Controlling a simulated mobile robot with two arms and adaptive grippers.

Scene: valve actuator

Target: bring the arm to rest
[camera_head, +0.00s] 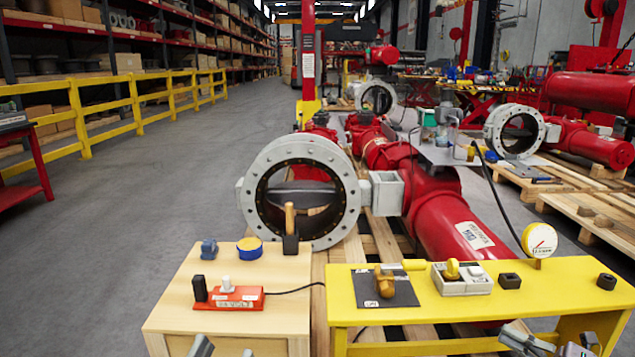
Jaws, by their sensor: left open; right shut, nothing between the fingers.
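My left gripper (222,349) shows only by its tips at the bottom edge, in front of the wooden table (170,318). Its tips are apart, with nothing seen between them. My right gripper (572,347) shows at the bottom right, in front of the yellow bench (455,343). It is shut and empty. The rest of both arms is below the picture. The valve actuator has a large grey flanged ring (255,165) and a red cylinder body (445,225), standing behind the two tables.
The wooden table holds a red switch box (236,298), a blue-and-yellow round piece (250,247) and a wooden-handled tool (290,230). The yellow bench holds a dark plate (400,292), a grey block (462,283) and a gauge (539,240). Clear floor (150,200) lies left.

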